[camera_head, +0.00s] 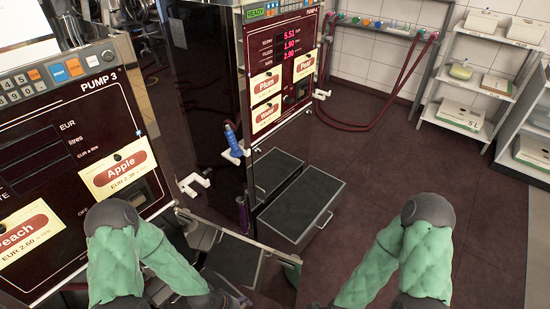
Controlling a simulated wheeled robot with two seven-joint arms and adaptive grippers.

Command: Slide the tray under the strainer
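A dark grey, flat-topped tray-like box (302,212) with a metal handle on its front sits low, in front of pump 4. A similar dark piece (274,172) with a handle is just behind it. A further dark panel in a metal frame (236,262) lies nearer to me, between my arms. I cannot make out which part is the strainer. My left arm reaches down to the bottom edge, where dark parts of the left gripper (238,298) show; its fingers are not clear. My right arm runs out of the bottom edge, its gripper out of view.
Pump 3 (75,165) stands close at the left and pump 4 (280,75) at the back middle. A blue-handled nozzle (232,140) hangs between them. White shelves (470,85) with boxes stand at the back right. The dark floor (430,170) is clear at the right.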

